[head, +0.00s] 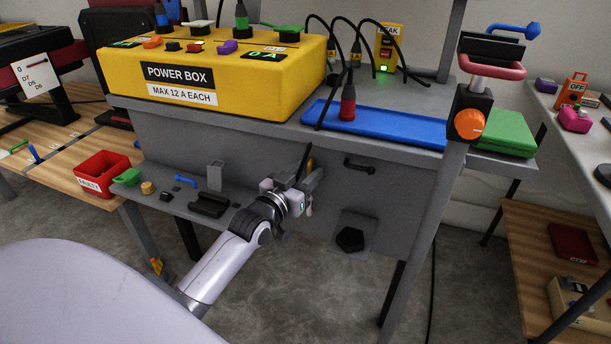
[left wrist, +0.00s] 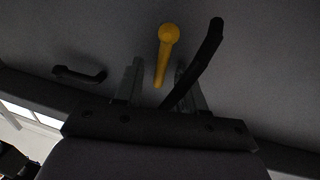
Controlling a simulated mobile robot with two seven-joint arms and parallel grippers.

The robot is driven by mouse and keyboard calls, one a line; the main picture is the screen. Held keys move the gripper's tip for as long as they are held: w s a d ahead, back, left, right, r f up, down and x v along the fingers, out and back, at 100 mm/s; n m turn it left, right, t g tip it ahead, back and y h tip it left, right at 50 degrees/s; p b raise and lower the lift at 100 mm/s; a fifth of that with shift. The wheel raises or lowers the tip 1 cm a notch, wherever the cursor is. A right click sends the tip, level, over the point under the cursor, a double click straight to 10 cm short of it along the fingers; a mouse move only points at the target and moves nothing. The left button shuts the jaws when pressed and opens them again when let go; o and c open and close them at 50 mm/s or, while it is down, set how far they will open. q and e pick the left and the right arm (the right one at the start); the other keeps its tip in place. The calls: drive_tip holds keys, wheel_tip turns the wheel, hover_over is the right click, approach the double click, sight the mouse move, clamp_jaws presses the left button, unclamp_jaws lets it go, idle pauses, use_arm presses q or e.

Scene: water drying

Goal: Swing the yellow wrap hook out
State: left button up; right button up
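The yellow wrap hook (head: 310,163) is on the grey front panel below the bench top, mostly hidden behind my left gripper in the head view. In the left wrist view the yellow hook (left wrist: 166,52) is a short rod with a round knob end, lying between the two fingers. My left gripper (left wrist: 160,78) is open, with a finger on each side of the hook and gaps visible. A dark bar (left wrist: 207,50) slants beside and across the right finger. In the head view my left gripper (head: 306,186) is at the panel. My right gripper is not in view.
A black handle (head: 359,166) is on the panel, right of my gripper. A low grey shelf (head: 180,203) with small items is to the left. The yellow power box (head: 215,70), cables and a blue tray (head: 400,126) are above. The floor below the panel is mostly clear.

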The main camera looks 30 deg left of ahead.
use_arm(q)
clamp_jaws()
drive_tip(key=shift+d, duration=0.1)
